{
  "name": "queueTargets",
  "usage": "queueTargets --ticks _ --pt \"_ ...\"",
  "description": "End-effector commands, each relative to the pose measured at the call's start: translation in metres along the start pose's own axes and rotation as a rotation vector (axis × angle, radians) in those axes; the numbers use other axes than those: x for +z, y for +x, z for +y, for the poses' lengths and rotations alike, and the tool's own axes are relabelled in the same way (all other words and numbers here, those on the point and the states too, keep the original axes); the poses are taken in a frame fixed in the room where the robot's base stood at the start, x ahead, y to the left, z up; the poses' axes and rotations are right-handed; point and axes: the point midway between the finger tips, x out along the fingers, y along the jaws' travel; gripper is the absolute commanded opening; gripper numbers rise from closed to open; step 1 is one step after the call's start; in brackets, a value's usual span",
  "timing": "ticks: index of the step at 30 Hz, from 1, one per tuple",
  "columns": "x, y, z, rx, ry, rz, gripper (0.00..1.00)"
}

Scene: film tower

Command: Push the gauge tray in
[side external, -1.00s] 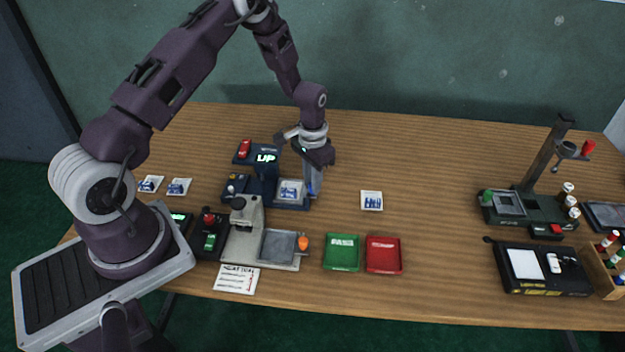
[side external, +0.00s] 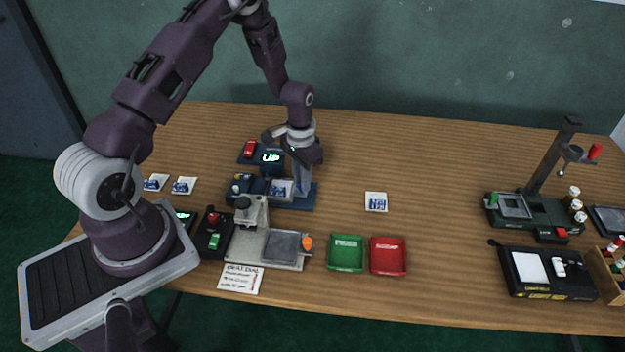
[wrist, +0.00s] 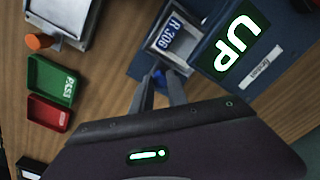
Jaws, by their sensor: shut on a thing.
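The navy gauge (side external: 303,197) stands at the back left of the table with a lit display (side external: 270,157) reading "UP". Its tray (side external: 280,189) sits low at the gauge and carries a white card with blue marking. In the wrist view the tray (wrist: 156,53) holds a card (wrist: 175,35) reading "R 306", and its inner end is under or against the gauge head. My gripper (wrist: 160,78) is shut on the tray's small blue knob (wrist: 158,75) at the outer end. In the side view my gripper (side external: 298,188) partly hides the knob.
A grey press-like stand (side external: 250,240) with an orange knob (side external: 307,243) is in front of the gauge. Green (side external: 346,253) and red (side external: 388,256) trays lie to its right. A loose card (side external: 376,202) lies right of the gauge, with free table around it.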

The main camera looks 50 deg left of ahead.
Motion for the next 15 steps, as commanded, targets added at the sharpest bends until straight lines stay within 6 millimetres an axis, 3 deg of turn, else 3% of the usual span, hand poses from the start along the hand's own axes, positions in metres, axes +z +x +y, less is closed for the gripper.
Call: queueTargets --ticks 7,8,10,11,15 --pt "-0.0009 -0.0009 0.0 0.0 0.001 0.004 0.0" --pt "-0.001 -0.0009 0.0 0.0 0.001 0.004 0.23" --pt "-0.0009 -0.0008 0.0001 0.0 0.001 0.004 0.37" --pt "-0.0008 -0.0007 0.0001 0.0 0.001 0.003 0.41" --pt "-0.0006 -0.0005 0.0002 0.0 0.001 0.002 0.41"
